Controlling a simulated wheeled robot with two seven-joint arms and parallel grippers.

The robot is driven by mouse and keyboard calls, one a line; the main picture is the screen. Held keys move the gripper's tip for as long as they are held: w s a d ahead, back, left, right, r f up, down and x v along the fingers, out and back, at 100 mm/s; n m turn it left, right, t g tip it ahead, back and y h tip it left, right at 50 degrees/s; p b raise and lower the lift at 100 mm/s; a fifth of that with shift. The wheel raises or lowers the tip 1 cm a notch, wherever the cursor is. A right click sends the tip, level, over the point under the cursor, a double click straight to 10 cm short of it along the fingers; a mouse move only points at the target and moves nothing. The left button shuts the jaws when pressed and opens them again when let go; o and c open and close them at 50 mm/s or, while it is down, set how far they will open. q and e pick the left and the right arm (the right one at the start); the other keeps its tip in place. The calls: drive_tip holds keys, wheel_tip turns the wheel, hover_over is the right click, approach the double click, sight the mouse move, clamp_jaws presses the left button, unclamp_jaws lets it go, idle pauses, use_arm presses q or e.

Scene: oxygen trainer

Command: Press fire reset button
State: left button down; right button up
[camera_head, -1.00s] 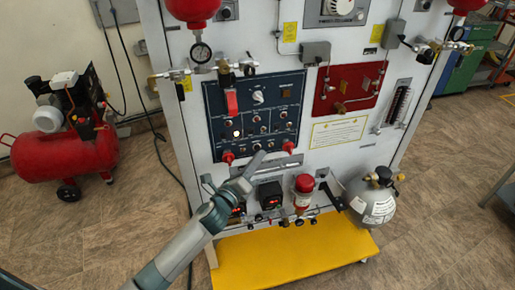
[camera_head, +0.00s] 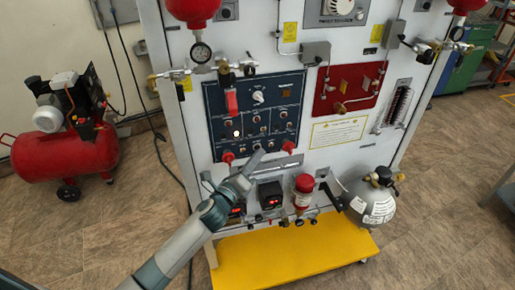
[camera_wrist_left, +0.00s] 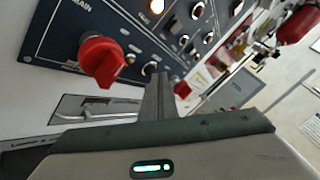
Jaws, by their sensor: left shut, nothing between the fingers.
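The dark blue control panel (camera_head: 280,98) is on the front of the white trainer and carries several small round buttons and switches, one of them a lit white button (camera_head: 237,133). The panel also shows in the wrist view (camera_wrist_left: 60,25), with the lit button (camera_wrist_left: 157,6) at the top. I cannot read which button is fire reset. My left gripper (camera_head: 258,154) is shut and empty, its tip at the panel's lower edge, close to the bottom row of buttons. In the wrist view the closed fingers (camera_wrist_left: 158,82) point at that row; whether they touch is unclear. My right gripper is not in view.
A red switch cover (camera_head: 231,102) is higher on the panel. A red panel (camera_head: 345,88) lies to the right. A red compressor (camera_head: 65,150) is left.

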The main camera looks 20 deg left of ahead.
use_arm(q)
drive_tip(key=shift+w+a, duration=0.2)
drive_tip(key=shift+w, duration=0.15)
idle(0.7)
drive_tip(key=shift+s+d, duration=0.1)
drive_tip(key=shift+s, duration=0.05)
idle(0.3)
drive_tip(key=shift+s+d, duration=0.35)
drive_tip(key=shift+s, duration=0.2)
drive_tip(key=s+d, duration=0.2)
drive_tip(key=s+p, duration=0.1)
drive_tip(key=s, duration=0.1)
drive_tip(key=shift+s+d, duration=0.1)
drive_tip(key=shift+d, duration=0.3)
idle(0.3)
idle(0.6)
